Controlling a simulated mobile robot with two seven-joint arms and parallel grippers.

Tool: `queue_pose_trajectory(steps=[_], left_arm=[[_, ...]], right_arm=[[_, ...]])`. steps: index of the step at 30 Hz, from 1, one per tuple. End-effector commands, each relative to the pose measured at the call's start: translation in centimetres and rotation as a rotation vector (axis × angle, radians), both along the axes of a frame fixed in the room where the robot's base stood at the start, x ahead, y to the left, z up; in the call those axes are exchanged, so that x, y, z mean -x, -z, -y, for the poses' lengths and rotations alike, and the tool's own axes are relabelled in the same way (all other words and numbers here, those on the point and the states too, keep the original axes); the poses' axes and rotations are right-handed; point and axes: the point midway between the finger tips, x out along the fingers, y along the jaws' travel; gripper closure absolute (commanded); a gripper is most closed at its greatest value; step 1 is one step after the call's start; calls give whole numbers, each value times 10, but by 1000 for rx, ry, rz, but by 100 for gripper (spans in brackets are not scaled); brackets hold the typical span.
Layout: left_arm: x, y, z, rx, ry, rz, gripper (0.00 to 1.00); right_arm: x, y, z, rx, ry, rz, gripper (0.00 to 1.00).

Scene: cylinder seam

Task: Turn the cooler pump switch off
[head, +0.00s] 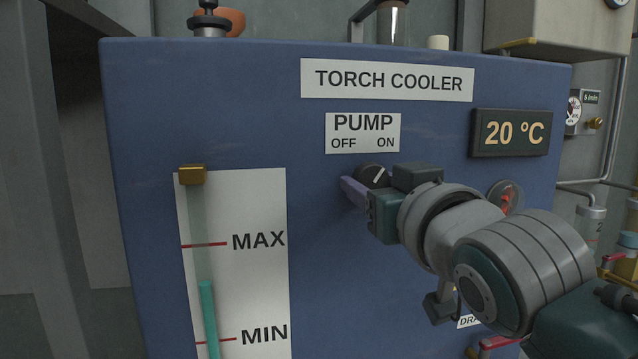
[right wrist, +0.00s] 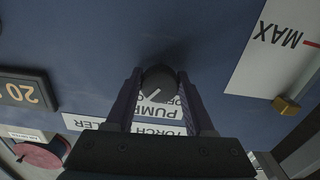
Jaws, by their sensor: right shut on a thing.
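The pump switch is a round dark knob (head: 372,175) with a white pointer line, on the blue torch cooler panel (head: 330,270) under the PUMP label (head: 363,133). OFF is printed at left and ON at right. The pointer slants up and right, toward ON. My right gripper (head: 364,187) is at the knob, its purple fingers partly hiding it. In the right wrist view, which is upside down, the fingers (right wrist: 160,88) stand on both sides of the knob (right wrist: 157,81), shut on it; the pointer slants toward the lower left. My left gripper is not in view.
A 20 °C display (head: 510,133) is right of the label. A red indicator or gauge (head: 507,197) is partly behind my right arm. A level gauge (head: 245,260) marked MAX and MIN is at left. Pipes and red-handled valves stand at the right.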

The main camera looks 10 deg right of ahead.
Motion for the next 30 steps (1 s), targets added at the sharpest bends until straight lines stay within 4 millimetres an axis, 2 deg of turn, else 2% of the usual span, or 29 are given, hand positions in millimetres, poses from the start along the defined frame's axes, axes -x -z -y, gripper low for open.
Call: queue_pose_trajectory(steps=[1, 9, 12, 22, 30], left_arm=[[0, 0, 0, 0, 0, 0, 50], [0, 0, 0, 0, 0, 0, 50], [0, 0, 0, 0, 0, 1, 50], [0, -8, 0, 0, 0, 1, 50], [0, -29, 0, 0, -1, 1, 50]], right_arm=[[0, 0, 0, 0, 0, 0, 61], [0, 0, 0, 0, 0, 0, 92], [0, 0, 0, 0, 0, 0, 100], [0, -1, 0, 51, 0, 0, 100], [0, -3, 1, 227, -1, 4, 100]])
